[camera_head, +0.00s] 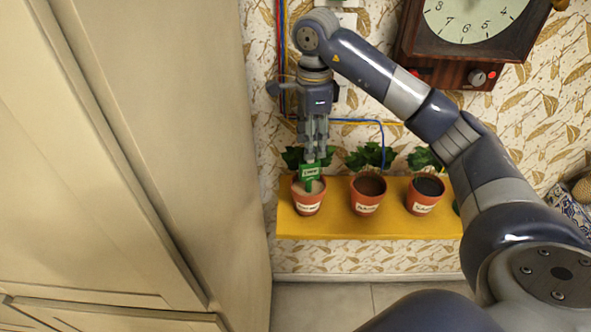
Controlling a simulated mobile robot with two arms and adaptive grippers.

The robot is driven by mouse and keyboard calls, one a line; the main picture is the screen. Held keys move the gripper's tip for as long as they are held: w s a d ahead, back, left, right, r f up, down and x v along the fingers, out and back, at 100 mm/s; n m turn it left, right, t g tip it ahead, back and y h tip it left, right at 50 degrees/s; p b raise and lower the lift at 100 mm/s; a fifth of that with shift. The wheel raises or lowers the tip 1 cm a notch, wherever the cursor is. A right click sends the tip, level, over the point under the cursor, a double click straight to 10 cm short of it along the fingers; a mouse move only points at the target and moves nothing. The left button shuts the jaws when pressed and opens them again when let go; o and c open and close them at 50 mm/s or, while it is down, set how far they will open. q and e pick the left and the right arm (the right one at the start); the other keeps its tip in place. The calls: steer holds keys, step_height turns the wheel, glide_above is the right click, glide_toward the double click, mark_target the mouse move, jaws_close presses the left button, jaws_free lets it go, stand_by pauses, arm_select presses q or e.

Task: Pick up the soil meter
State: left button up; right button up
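The green soil meter (312,172) has a pale label on its face. It stands upright in the leftmost orange pot (308,204) on the yellow shelf, with its lower end in light soil. My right gripper (315,157) points straight down, directly above the meter and overlapping its top. Its fingers look close together. The fingertips are too small and too hidden by the meter and leaves to tell whether they grip it. My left gripper is not in view.
A large beige cabinet (120,160) fills the left. A wall clock (470,40) hangs at upper right. A blue cable runs behind the plants.

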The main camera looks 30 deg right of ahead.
mark_target(308, 174)
steer(key=shift+w+f, duration=0.15)
steer(key=shift+f, duration=0.45)
step_height(308, 174, down, 4)
steer(key=shift+f, duration=0.1)
steer(key=f+p, duration=0.2)
steer(key=f, duration=0.3)
steer(key=shift+a+f+p, duration=0.15)
steer(key=shift+a+p, duration=0.05)
steer(key=shift+p, duration=0.15)
steer(key=shift+f, duration=0.2)
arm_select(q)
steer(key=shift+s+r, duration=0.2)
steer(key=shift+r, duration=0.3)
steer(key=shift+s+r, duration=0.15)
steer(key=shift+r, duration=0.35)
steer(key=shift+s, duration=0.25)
arm_select(e)
jaws_close()
